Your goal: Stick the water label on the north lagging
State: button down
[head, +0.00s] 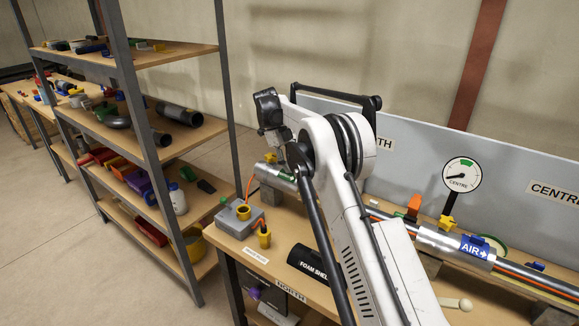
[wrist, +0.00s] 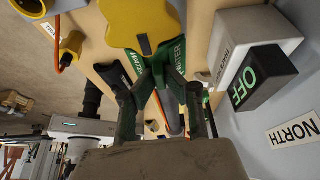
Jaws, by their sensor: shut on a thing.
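The water label (wrist: 148,84) is a green folded piece with white lettering. In the wrist view it stands between the two dark fingers of my gripper (wrist: 160,95), which is shut on it. The north lagging (head: 268,171) is a silver sleeve on the pipe at the back left of the bench, partly hidden by my arm. A green patch shows beside it in the head view. I cannot tell whether the label touches the lagging.
A yellow handle (wrist: 140,22) is close to the label. A black OFF box (wrist: 255,82) and a NORTH sign (wrist: 295,132) are at the right. The centre gauge (head: 461,176) and a lagging with a blue AIR label (head: 474,246) stand further right. A grey box (head: 238,217) sits at the bench's left.

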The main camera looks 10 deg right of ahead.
jog(key=c, duration=1.7)
grip_release()
jog(key=shift+v, duration=3.75)
